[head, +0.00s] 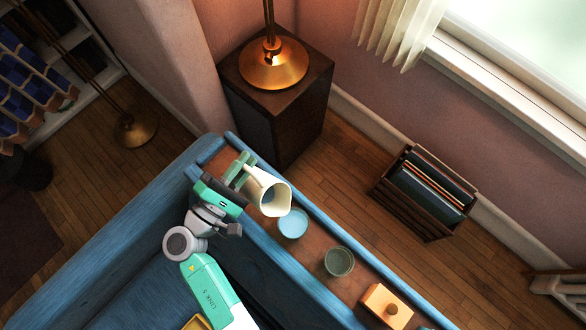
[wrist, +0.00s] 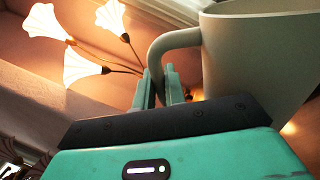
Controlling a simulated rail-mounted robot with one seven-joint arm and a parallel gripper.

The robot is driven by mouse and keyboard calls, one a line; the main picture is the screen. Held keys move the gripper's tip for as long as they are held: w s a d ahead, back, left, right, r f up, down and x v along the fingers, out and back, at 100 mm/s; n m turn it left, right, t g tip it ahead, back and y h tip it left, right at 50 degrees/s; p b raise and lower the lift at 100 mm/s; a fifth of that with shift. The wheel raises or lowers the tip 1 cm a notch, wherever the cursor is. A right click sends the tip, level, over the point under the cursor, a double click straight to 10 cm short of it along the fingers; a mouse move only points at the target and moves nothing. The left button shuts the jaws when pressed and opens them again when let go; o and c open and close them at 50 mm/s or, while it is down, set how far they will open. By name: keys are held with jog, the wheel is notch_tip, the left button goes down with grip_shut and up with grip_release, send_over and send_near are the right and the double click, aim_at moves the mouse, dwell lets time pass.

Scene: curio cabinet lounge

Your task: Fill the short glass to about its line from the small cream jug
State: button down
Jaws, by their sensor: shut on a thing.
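The small cream jug (head: 257,187) is held up over the narrow brown ledge, its mouth toward the lower right. It looks tilted, and something bluish-grey shows inside. My gripper (head: 243,170) is shut on its handle. A light-blue round vessel (head: 292,223) stands just below right of the jug's mouth. A greenish clear glass (head: 339,262) stands farther right. I cannot tell which is the short glass. No line or pouring stream is visible.
A wooden box with a knob (head: 386,306) sits farther along the ledge (head: 316,243), which has blue upholstered edges. A brass lamp (head: 273,66) stands on a dark pedestal behind. A record crate (head: 425,192) is on the floor. Flower-shaped lamps (wrist: 60,65) show in the wrist view.

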jog(key=shift+s, duration=0.1)
dwell(0.4)
jog(key=shift+a+f+n+p, duration=0.1)
jog(key=shift+f+n+p, duration=0.25)
jog(key=shift+n, duration=0.25)
jog(key=f+n, duration=0.1)
jog(key=w+a+f+n+y+p, duration=0.1)
jog(key=f+n, duration=0.3)
jog(key=shift+w+a+y, duration=0.25)
jog(key=shift+w+y, duration=0.05)
jog(key=shift+w, duration=0.05)
jog(key=f+n, duration=0.2)
jog(key=f+n+p, duration=0.1)
jog(key=f+n, duration=0.1)
jog(key=d+f+n+p, duration=0.1)
jog(key=shift+s+f+n+g+y, duration=0.3)
jog(key=shift+s+f+n+y, duration=0.1)
jog(key=w+a+r+p, duration=0.1)
jog(key=w+a+r, duration=0.2)
jog(key=r, duration=0.1)
jog(key=shift+w+a, duration=0.15)
jog(key=shift+a, duration=0.25)
